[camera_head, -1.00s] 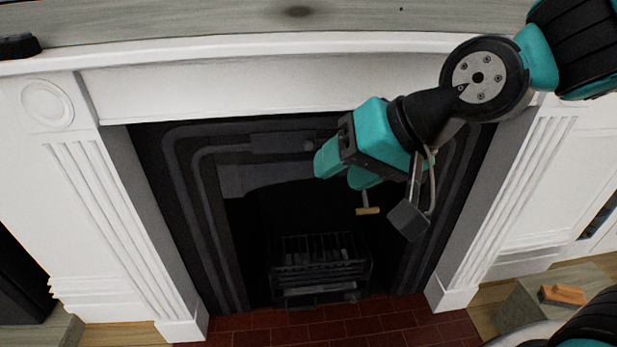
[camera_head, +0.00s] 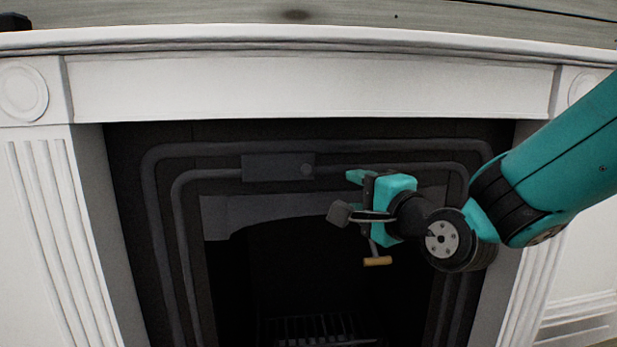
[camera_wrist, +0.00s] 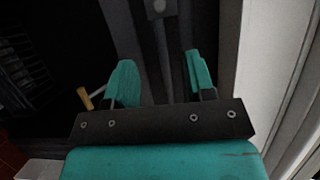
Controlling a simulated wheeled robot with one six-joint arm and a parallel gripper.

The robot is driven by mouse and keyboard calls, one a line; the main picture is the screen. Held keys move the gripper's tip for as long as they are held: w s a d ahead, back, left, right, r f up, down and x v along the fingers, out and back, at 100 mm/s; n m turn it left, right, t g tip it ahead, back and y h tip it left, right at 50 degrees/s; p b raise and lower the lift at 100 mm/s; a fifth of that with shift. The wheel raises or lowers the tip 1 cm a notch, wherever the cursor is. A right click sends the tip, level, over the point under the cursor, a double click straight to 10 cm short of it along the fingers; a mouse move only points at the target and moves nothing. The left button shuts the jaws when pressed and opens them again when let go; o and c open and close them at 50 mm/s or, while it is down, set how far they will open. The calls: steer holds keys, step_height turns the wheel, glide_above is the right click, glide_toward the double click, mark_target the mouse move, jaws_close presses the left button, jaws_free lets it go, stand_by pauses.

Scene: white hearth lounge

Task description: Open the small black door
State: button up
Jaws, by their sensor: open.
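The small black door (camera_head: 270,167) is a dark rectangular plate at the top centre of the black fireplace surround. It has a round knob (camera_head: 307,170) at its right end and looks shut. In the wrist view the plate (camera_wrist: 160,10) and its knob show at the top edge, beyond the fingers. My gripper (camera_head: 354,185) is to the right of the knob and a little lower in the head view. Its two teal fingers (camera_wrist: 160,72) stand apart with nothing between them. They appear clear of the door. One finger is partly hidden in the head view.
A handle with a tan grip (camera_head: 377,261) hangs below my gripper. The white mantel (camera_head: 310,85) runs above, with white fluted pillars (camera_head: 60,220) at the sides. The dark firebox with a grate (camera_head: 315,330) lies below.

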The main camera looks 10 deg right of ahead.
mark_target(309, 170)
steer(key=p+x, duration=0.2)
steer(key=x, duration=1.4)
steer(key=shift+w, duration=0.35)
steer(key=shift+c, duration=0.5)
jaws_close()
